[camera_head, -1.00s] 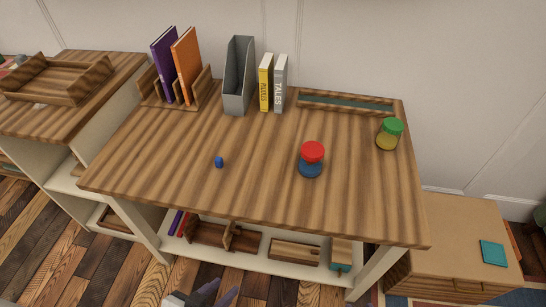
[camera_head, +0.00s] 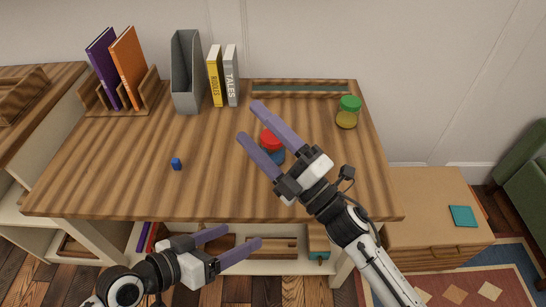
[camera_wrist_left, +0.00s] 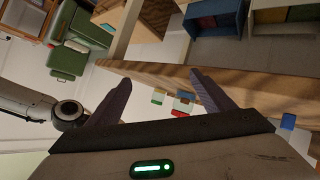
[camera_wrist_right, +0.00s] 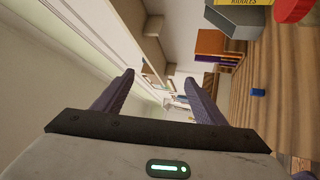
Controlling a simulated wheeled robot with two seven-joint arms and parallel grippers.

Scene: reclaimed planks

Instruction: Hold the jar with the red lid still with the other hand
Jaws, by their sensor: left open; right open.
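The jar with the red lid (camera_head: 269,138) stands upright on the wooden desk, with a blue body. In the head view my right gripper partly covers it. In the right wrist view a red part (camera_wrist_right: 293,10) shows at the top right edge. My right gripper (camera_head: 250,121) is open and empty, its fingers reaching over and past the jar; I cannot tell whether they touch it. My left gripper (camera_head: 241,236) is open and empty, in front of the desk's front edge and apart from the jar.
A jar with a green lid (camera_head: 348,112) stands at the desk's right side. A small blue object (camera_head: 176,164) lies left of the red-lidded jar. Books (camera_head: 223,77), a grey file holder (camera_head: 187,75) and a long tray (camera_head: 300,88) line the back.

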